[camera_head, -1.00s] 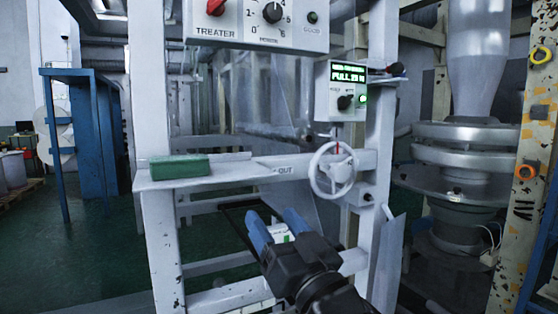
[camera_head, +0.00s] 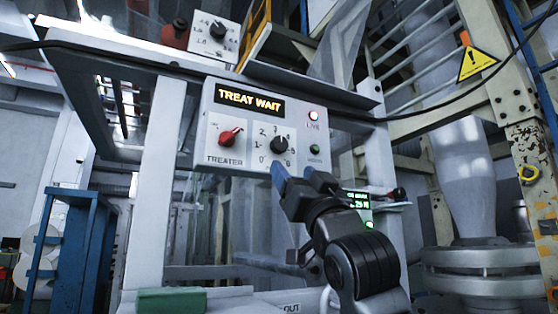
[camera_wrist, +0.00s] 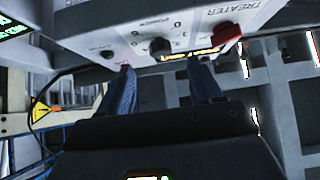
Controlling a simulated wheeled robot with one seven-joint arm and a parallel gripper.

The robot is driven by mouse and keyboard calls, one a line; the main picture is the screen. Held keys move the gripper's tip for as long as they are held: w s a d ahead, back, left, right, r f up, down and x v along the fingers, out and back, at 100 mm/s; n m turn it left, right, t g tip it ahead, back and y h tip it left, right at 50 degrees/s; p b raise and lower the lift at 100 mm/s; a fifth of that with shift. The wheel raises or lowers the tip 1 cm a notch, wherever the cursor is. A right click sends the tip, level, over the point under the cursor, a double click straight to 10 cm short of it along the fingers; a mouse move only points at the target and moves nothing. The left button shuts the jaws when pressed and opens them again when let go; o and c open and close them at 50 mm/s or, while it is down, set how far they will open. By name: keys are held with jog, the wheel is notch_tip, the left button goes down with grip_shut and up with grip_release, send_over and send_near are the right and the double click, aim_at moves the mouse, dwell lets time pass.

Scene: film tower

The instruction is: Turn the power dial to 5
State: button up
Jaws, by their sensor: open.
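The power dial (camera_head: 279,145) is a black knob with a numbered scale on the white treater panel (camera_head: 244,166). Its pointer seems to face roughly upward, but the exact number is too small to read. In the wrist view the dial (camera_wrist: 160,48) appears upside down, ahead of and roughly between my fingertips. My gripper (camera_head: 293,172) is open, its blue fingers just below and in front of the dial. The fingers (camera_wrist: 162,66) also show spread apart in the wrist view. I see nothing between them, and they do not appear to touch the dial.
A red treater knob (camera_head: 230,136) is left of the dial. The lit display (camera_head: 249,100) reads TREAT WAIT. Another dial box (camera_head: 215,36) is above. A green block (camera_head: 171,300) lies below.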

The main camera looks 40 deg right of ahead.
aim_at(280, 148)
jog(key=x, duration=0.2)
jog(key=p+x, duration=0.1)
jog(key=x, duration=0.2)
jog(key=p+x, duration=0.1)
jog(key=x, duration=0.2)
jog(key=shift+s+r, duration=0.2)
jog(key=shift+r, duration=0.35)
jog(key=c, duration=1.1)
jog(key=shift+o, duration=0.2)
jog(key=shift+a+m+h, duration=0.1)
jog(key=shift+m+h, duration=0.6)
